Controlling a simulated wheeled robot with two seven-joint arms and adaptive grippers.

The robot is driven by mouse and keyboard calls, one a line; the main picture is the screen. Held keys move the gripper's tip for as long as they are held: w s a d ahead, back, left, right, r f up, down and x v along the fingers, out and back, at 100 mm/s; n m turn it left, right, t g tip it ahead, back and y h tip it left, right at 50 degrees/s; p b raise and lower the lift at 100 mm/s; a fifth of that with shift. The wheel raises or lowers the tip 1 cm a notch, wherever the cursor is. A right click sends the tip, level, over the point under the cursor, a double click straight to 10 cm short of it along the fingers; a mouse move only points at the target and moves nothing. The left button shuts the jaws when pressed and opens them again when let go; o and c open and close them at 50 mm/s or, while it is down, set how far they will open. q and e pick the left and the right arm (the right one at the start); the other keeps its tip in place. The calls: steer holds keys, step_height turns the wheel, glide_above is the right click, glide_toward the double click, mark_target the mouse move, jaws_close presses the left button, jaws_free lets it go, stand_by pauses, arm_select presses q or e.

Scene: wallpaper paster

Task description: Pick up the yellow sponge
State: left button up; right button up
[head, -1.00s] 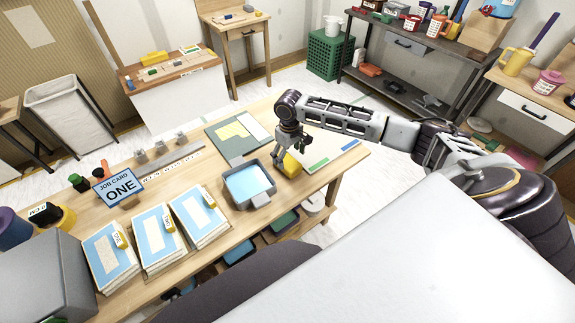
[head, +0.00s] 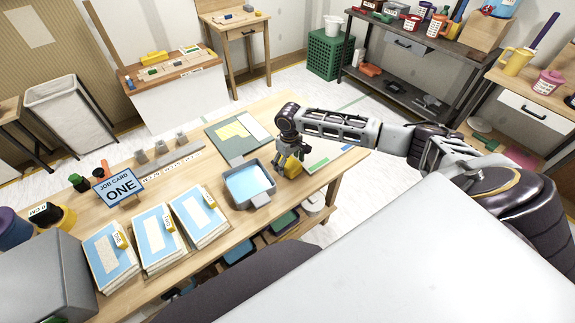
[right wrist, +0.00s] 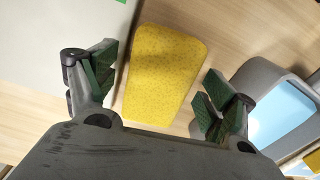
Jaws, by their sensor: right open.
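The yellow sponge (head: 293,168) lies on the wooden table, just right of the grey tray in the head view. In the right wrist view the sponge (right wrist: 163,75) lies between the two green-padded fingers, with a gap on each side. My right gripper (head: 289,158) is low over the sponge and open, and it hides part of it in the head view. The right wrist view shows its fingers (right wrist: 157,95) apart on either side of the sponge. My left gripper does not show.
The grey tray with blue liquid (head: 271,187) stands close left of the sponge. A white and green strip card (head: 328,157) lies to its right, and a green mat (head: 238,137) behind. Three stacks of blue sheets (head: 155,236) and a job card stand (head: 119,187) are further left.

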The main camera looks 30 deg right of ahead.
mark_target(289, 162)
steer(key=c, duration=1)
steer(key=shift+r, duration=0.1)
steer(key=shift+r, duration=0.75)
step_height(289, 162, up, 7)
steer(key=shift+f, duration=0.1)
steer(key=shift+r, duration=0.8)
